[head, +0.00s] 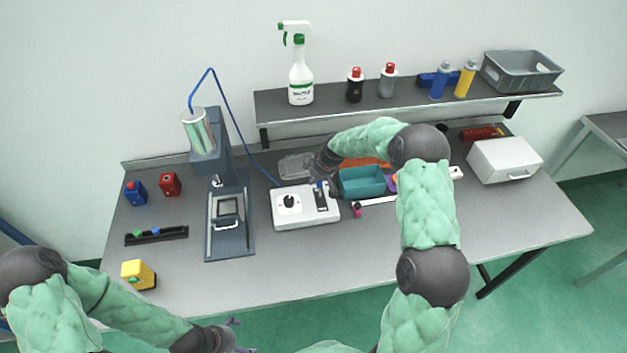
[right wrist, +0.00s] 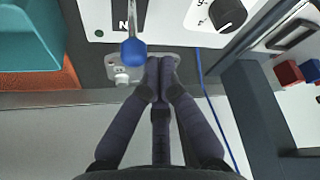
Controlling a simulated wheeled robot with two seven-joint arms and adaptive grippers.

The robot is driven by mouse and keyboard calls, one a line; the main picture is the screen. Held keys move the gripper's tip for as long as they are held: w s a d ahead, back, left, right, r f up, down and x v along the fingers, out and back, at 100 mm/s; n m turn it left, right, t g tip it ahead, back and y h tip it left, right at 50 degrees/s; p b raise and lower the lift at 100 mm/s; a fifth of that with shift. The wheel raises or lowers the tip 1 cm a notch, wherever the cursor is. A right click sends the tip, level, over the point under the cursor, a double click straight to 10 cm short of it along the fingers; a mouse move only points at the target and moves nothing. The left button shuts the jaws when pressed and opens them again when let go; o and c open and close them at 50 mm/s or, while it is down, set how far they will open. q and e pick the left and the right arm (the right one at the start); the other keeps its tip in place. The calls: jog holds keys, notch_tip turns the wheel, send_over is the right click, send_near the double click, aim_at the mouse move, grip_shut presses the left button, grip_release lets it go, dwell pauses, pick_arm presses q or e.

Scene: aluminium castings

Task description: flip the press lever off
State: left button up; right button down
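The press lever has a metal rod and a blue ball knob (right wrist: 133,52), and it rises from a dark panel on the white control box (head: 290,212). In the right wrist view the box (right wrist: 165,30) shows part of a label with the letter N beside the lever. My right gripper (right wrist: 160,68) has its fingertips together with nothing visible between them. It is just beside the blue ball, and I cannot tell whether they touch. In the head view its fingers (head: 328,183) are partly hidden near the box's back edge. My left gripper (head: 237,337) is open and empty at the bottom edge.
The press (head: 228,215) stands left of the box, joined by a blue cable (head: 245,140). A teal bin (head: 362,182) is right of the box. A grey casting (head: 296,166) lies behind it. The table's front is mostly clear.

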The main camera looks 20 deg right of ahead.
pick_arm(q)
jog(key=shift+f+b, duration=1.6)
jog(key=shift+f, duration=0.05)
pick_arm(e)
jog(key=shift+s+a+t, duration=0.2)
jog(key=shift+s+t, duration=0.6)
jog(key=shift+s, duration=0.1)
pick_arm(q)
jog(key=shift+f+b, duration=0.6)
pick_arm(e)
jog(key=shift+s+a, duration=0.15)
jog(key=shift+s, duration=0.65)
pick_arm(q)
jog(key=shift+f+b, duration=0.4)
pick_arm(e)
jog(key=shift+s+a+f, duration=0.15)
jog(key=shift+s, duration=0.5)
pick_arm(q)
jog(key=shift+r, duration=0.1)
jog(key=shift+r+p, duration=0.3)
jog(key=shift+p, duration=0.1)
pick_arm(e)
jog(key=shift+r, duration=0.85)
jog(key=shift+r, duration=0.1)
